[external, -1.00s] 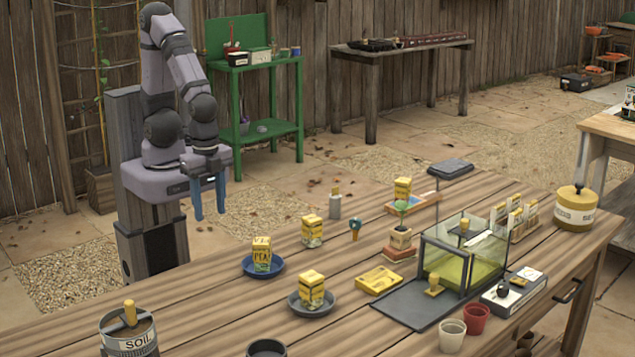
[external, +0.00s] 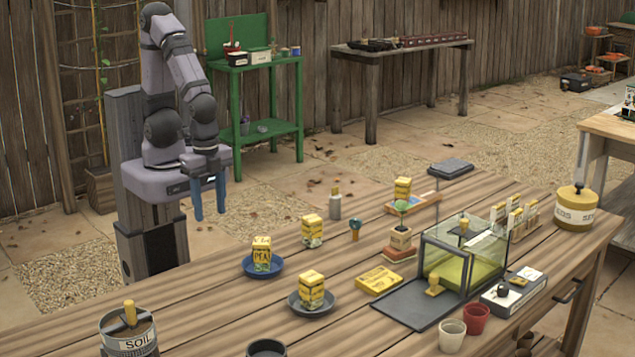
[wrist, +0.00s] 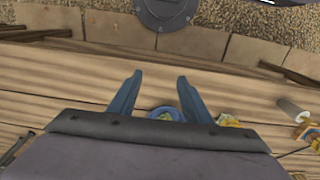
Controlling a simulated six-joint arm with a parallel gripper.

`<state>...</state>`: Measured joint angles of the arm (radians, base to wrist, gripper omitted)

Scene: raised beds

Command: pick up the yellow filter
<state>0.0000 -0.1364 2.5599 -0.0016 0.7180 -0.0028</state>
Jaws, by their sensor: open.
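No thing in view is labelled as a filter. A flat yellow piece (external: 379,281) lies on the wooden table, left of the glass case (external: 462,262); I cannot tell for sure that it is the yellow filter. A yellow-green panel (external: 452,267) shows inside the case. My gripper (external: 209,217) hangs fingers down near the table's far left edge, well away from both. Its two blue fingers are apart and empty, as the wrist view (wrist: 160,82) also shows. I cannot make out the flat yellow piece in the wrist view.
Yellow boxes stand on a blue dish (external: 263,267), on a grey dish (external: 312,303) and on the table (external: 312,232). Two cups (external: 464,328) stand near the front edge. A yellow tin (external: 575,209) is at right.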

